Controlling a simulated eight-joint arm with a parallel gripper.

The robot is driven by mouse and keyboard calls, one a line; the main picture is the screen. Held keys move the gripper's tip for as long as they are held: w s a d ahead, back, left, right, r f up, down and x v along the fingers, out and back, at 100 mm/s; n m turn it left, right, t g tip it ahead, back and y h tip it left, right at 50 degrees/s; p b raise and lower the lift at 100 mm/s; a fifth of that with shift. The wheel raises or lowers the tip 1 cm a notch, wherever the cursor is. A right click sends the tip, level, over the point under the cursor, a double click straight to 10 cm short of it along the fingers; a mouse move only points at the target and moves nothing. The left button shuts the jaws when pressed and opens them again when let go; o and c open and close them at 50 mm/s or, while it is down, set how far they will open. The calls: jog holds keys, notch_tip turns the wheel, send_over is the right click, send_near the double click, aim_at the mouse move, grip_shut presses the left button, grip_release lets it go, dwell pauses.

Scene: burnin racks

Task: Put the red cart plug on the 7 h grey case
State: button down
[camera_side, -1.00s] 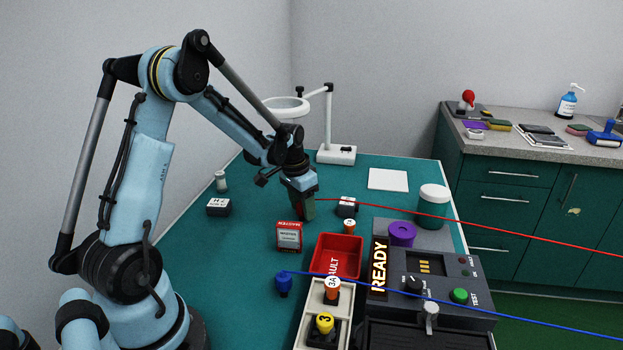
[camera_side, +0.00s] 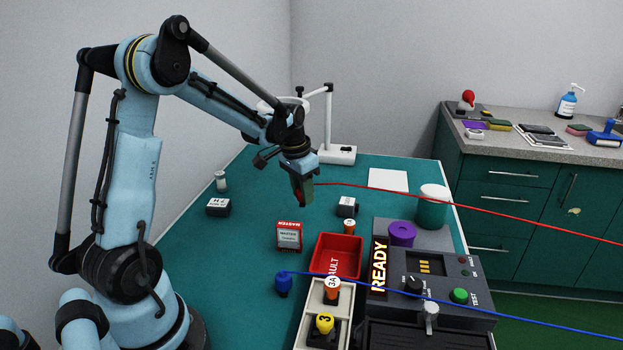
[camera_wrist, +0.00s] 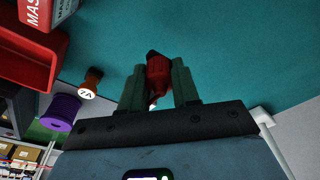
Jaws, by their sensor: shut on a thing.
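My gripper (camera_side: 303,195) is shut on the red cart plug (camera_wrist: 158,75), which sits between the two green fingers in the wrist view. They are held in the air above the green table, and a red cable runs off to the right. A dark grey case (camera_side: 218,208) with a white label that seems to read 7 H lies on the table, left of my gripper. A second dark case (camera_side: 347,207) stands right of my gripper; its label is too small to read. Neither case shows in the wrist view.
A red and white carton (camera_side: 289,237), a red tray (camera_side: 317,262) and an orange-capped piece (camera_side: 349,227) stand in front of my gripper. A blue plug (camera_side: 284,284) with a blue cable is nearer. A small jar (camera_side: 221,181) stands behind the left case. The table between left case and gripper is clear.

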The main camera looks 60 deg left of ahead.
jog(key=d+r, duration=0.6)
jog(key=d, duration=0.5)
jog(key=s+a+r+n, duration=0.2)
jog(key=s+a+n, duration=0.3)
jog(key=a+n, duration=0.3)
jog(key=n+g+y, duration=0.2)
jog(key=n, duration=0.7)
send_over(217, 202)
jog(key=f, duration=0.5)
jog(key=shift+w+d+f, duration=0.1)
jog(key=shift+d+f, duration=0.05)
jog(key=shift+d, duration=0.1)
jog(key=shift+f, duration=2)
jog(key=shift+f, duration=0.15)
jog(key=c, duration=0.8)
grip_release()
